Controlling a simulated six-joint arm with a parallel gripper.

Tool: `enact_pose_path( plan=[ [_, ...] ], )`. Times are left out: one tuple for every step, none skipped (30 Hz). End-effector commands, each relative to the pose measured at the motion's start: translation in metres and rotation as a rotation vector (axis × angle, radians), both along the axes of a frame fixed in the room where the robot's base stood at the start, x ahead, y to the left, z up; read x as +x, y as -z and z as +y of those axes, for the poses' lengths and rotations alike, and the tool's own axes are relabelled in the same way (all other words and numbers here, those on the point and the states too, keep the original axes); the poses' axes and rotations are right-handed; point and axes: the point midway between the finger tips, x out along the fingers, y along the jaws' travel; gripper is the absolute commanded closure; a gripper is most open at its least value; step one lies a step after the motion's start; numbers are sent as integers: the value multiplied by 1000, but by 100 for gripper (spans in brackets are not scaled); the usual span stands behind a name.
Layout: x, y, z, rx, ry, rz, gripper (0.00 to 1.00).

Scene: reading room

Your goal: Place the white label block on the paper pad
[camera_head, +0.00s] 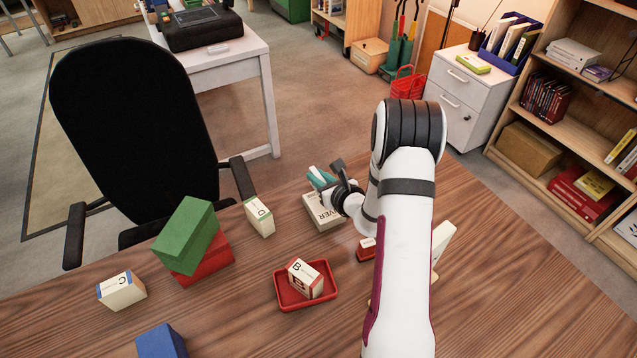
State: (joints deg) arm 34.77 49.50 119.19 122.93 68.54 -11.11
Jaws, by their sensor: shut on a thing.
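My gripper (331,181) is over the far edge of the table, shut on a small teal object (320,176) that its dark fingers partly cover. Just below it lies a thick off-white book or pad (322,213) with dark lettering, partly hidden by the gripper; I cannot tell whether they touch. I cannot tell for certain which thing is the white label block. Cream lettered blocks stand on the table: one marked D (260,217), one marked C (122,291), and one marked B (305,278) in a red tray (280,302).
A green block (186,235) leans on a red block (207,262) at left; a blue block (161,343) is in front. A small red item with a white label (364,252) and a cream piece (441,241) are partly behind my arm. A black chair (135,125) stands beyond the table.

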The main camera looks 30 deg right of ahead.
Motion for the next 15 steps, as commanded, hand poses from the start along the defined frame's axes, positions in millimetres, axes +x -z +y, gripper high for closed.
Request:
enact_pose_path(
  plan=[
    [0, 11, 0, 3, 1, 2, 100],
    [-1, 15, 0, 3, 1, 3, 100],
    [0, 19, 0, 1, 0, 1, 100],
    [0, 21, 0, 1, 0, 0, 100],
    [0, 22, 0, 1, 0, -1, 100],
    [0, 22, -1, 0, 0, -1, 100],
    [0, 22, -1, 0, 0, -1, 100],
    [0, 21, -1, 0, 0, -1, 100],
    [0, 21, -1, 0, 0, -1, 100],
    [0, 21, -1, 0, 0, -1, 100],
    [0, 22, -1, 0, 0, -1, 100],
    [0, 22, -1, 0, 0, -1, 100],
    [0, 24, -1, 0, 0, -1, 100],
    [0, 25, -1, 0, 0, 0, 100],
    [0, 24, -1, 0, 0, -1, 77]
  ],
)
